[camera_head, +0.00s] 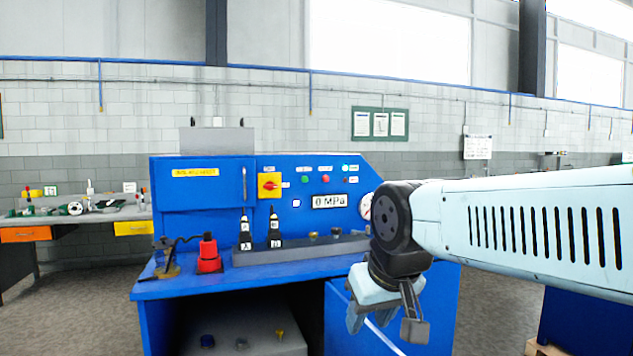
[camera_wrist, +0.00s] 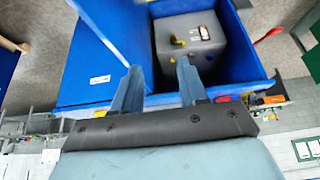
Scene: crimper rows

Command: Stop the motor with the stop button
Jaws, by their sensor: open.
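The blue machine (camera_head: 225,222) stands ahead in the head view, with a control panel on its upright face. A small red button (camera_head: 326,179) sits on the panel, right of a green button (camera_head: 305,180). Their labels are too small to read, so I cannot confirm which is the stop button. A red rotary switch on a yellow plate (camera_head: 269,185) is to their left. A display (camera_head: 330,201) reads 0 MPa. My gripper (camera_head: 385,325) hangs open and pointing down at the machine's front right, below and apart from the buttons. Its empty fingers show in the wrist view (camera_wrist: 160,88).
Two black levers (camera_head: 245,230) and a red tool (camera_head: 209,255) stand on the blue top. My arm covers the panel's right end and part of the gauge (camera_head: 366,207). Below, a grey box (camera_wrist: 187,40) sits inside the open blue cabinet. A workbench (camera_head: 80,217) stands left.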

